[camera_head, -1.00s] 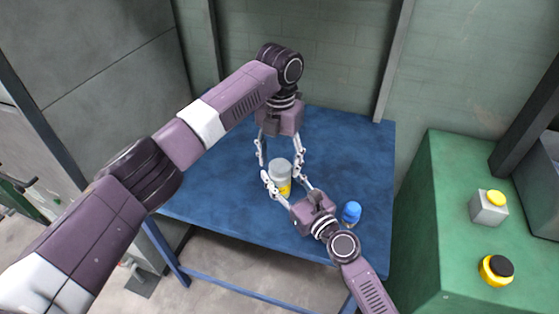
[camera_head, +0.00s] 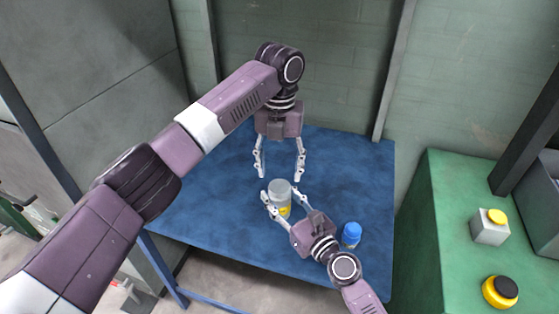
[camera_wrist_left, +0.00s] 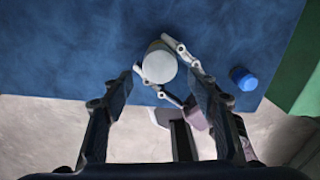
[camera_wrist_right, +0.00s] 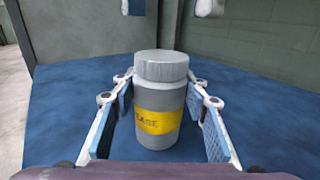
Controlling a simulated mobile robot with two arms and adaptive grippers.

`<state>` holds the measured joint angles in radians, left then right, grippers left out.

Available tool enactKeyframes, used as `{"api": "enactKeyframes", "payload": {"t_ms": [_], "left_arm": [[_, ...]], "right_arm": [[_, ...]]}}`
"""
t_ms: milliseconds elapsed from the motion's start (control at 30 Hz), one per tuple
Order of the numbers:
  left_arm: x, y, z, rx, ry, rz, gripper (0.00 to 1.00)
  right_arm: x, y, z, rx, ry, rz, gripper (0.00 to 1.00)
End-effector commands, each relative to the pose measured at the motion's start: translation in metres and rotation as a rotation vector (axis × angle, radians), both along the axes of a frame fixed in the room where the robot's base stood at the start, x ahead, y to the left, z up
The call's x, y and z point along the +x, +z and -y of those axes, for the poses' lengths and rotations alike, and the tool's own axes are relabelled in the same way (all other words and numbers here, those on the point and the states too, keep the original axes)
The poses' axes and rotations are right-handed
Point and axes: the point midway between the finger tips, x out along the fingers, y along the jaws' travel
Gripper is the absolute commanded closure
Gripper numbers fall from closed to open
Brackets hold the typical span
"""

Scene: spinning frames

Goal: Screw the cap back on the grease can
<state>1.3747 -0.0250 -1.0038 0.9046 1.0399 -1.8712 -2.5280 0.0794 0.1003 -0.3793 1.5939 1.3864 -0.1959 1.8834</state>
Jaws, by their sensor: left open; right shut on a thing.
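The grease can (camera_wrist_right: 158,100) is a grey jar with a yellow label, standing upright on the blue table. A grey cap (camera_wrist_right: 162,66) sits level on its top; whether it is tight I cannot tell. The can also shows in the head view (camera_head: 281,197). My right gripper (camera_head: 280,193) is shut around the can's body from the front. My left gripper (camera_head: 278,176) is open and empty, pointing down above and behind the can. In the left wrist view the cap (camera_wrist_left: 159,66) shows from above, beyond the open fingers, apart from them.
A blue-capped container (camera_head: 351,234) stands on the blue table (camera_head: 210,205) right of my right gripper. A green bench (camera_head: 445,240) at the right carries a yellow button box (camera_head: 490,226) and a black-and-yellow button (camera_head: 500,292). The table's left side is clear.

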Motion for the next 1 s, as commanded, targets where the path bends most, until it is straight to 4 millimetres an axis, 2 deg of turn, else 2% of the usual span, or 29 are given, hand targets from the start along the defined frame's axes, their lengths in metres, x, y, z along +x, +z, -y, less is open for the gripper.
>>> {"api": "enactKeyframes", "payload": {"t_ms": [1000], "left_arm": [[0.001,0.018,0.001,-0.006,1.954,0.003,0.46]], "right_arm": [[0.000,0.000,0.000,-0.001,0.000,-0.001,1.00]]}}
